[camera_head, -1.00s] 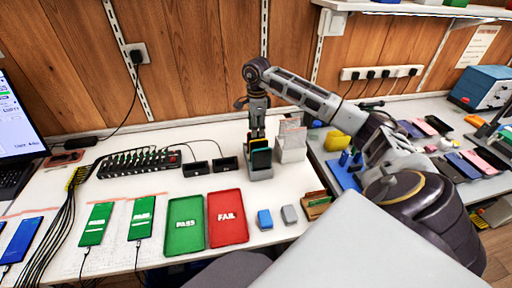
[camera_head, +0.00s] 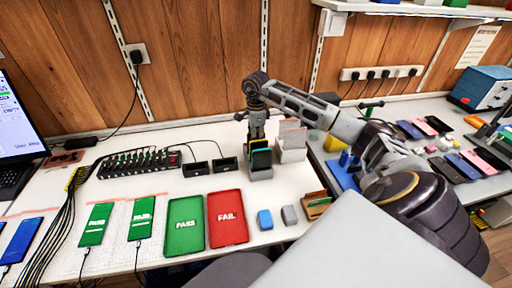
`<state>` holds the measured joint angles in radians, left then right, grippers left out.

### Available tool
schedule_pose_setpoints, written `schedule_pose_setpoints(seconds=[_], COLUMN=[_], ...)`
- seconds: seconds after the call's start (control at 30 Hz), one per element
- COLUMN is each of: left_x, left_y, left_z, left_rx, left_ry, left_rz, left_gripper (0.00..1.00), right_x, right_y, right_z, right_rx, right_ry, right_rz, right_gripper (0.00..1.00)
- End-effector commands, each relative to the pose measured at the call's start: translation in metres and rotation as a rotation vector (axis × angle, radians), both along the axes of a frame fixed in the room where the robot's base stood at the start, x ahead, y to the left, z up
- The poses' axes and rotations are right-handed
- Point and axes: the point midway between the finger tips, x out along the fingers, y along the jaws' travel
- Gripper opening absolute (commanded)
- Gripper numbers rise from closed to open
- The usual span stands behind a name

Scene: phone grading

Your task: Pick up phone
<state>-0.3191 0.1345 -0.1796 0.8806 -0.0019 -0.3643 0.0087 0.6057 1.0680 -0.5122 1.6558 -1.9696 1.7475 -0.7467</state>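A dark phone with a green edge (camera_head: 261,159) stands upright in a grey holder (camera_head: 262,174) at the middle of the white table. My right gripper (camera_head: 257,136) points down at the top of this phone, and its fingertips are partly hidden there. I cannot tell whether the fingers touch the phone or how far apart they are. Two phones with green screens (camera_head: 96,224) (camera_head: 142,217) lie flat at the left, and blue-screened phones (camera_head: 23,241) lie further left. My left gripper is not in view.
A green PASS tray (camera_head: 185,247) and a red FAIL tray (camera_head: 228,237) lie empty in front. A white block-like holder (camera_head: 291,150) stands close right of the phone's holder. A multi-port hub (camera_head: 139,163) with cables is at left. Small blue and grey blocks (camera_head: 265,219) lie right of the trays.

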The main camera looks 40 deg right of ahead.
Motion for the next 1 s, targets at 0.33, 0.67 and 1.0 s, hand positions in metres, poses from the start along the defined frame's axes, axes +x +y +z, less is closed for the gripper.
schedule_pose_setpoints(seconds=[0.33,0.67,1.0], left_x=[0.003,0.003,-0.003], left_y=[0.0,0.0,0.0], left_z=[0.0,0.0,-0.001], left_rx=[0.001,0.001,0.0], left_ry=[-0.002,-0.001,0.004], left_rz=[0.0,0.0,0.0], left_gripper=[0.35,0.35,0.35], right_x=[0.0,0.0,0.0], right_y=[0.0,0.0,0.0], right_z=[-0.017,-0.017,-0.017], right_rx=[0.0,0.0,0.0], right_ry=[0.0,0.0,0.0], right_rz=[-0.001,-0.001,-0.001], right_gripper=[0.36,0.36,0.0])
